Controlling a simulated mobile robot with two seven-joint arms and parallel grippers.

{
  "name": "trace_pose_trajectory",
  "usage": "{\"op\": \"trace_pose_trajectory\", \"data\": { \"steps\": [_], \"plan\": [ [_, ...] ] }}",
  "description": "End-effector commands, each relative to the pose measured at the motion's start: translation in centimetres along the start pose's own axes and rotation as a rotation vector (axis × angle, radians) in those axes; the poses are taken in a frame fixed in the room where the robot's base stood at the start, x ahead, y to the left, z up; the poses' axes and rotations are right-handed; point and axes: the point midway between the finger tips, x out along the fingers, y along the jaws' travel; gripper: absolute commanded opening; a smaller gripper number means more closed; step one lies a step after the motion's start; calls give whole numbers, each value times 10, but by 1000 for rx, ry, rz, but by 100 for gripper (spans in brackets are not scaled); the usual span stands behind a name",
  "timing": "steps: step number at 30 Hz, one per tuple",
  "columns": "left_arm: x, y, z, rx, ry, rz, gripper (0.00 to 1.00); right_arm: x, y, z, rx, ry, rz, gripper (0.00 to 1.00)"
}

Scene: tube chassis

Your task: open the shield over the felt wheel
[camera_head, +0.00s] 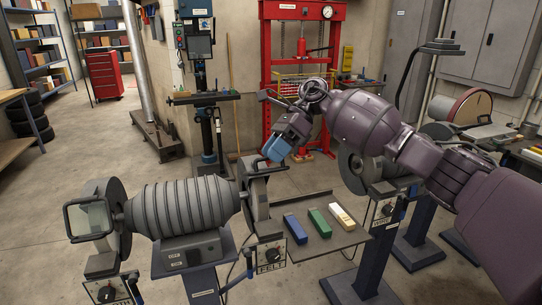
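The felt wheel (256,198) is on the right end of a grey ribbed polishing machine (188,207), above a control box labelled FELT (269,256). Its shield (252,164) is a thin dark-framed pane at the top of the wheel, seen nearly edge-on and partly hidden. My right gripper (276,149) reaches in from the right, with its blue fingertips just above the shield. I cannot tell whether they touch it, or whether the fingers are open or shut. My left gripper is not in view.
A similar shield (88,218) stands at the left wheel. A tray (325,246) with blue, green and pale bars is right of the felt wheel. Another wheel machine (352,165) stands behind my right arm. A red press (265,75) is at the back. Open floor lies to the left.

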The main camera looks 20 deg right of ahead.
Motion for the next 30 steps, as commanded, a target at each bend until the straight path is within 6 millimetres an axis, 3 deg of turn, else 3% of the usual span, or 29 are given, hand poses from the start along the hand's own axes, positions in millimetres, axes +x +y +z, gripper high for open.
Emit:
{"op": "trace_pose_trajectory", "data": {
  "steps": [9, 15, 21, 30],
  "plan": [
    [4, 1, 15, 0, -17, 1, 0, -57, -2, -1, 1, -1, -3, 36],
    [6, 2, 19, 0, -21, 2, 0, -84, -1, 0, 0, -2, -1, 36],
    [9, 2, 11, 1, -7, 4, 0, -94, 0, 0, -1, -1, 0, 36],
    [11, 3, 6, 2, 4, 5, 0, -95, 0, 0, -1, -1, 0, 36]
  ]
}}
